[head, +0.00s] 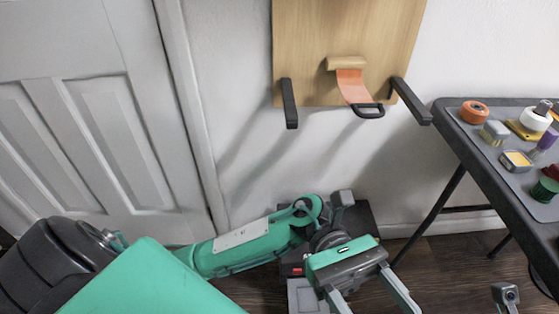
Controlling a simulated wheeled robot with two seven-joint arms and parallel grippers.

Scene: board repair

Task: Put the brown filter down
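I cannot make out a brown filter for certain in the head view. A light brown strip (345,63) lies against the wooden board (300,40) on the wall, above an orange piece (352,87) with a black handle (368,111). I cannot tell whether this strip is the filter. My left gripper (372,300) is low in the picture, below the board and left of the table. Its two grey fingers are spread apart, and only dark floor shows between them.
A grey table (450,105) at the right holds an orange roll (474,111), a grey and yellow block (494,132), a yellow-topped tin (517,160), a white bottle (536,118) and a green jar (546,186). Black brackets (289,103) flank the board. A door (85,110) is at left.

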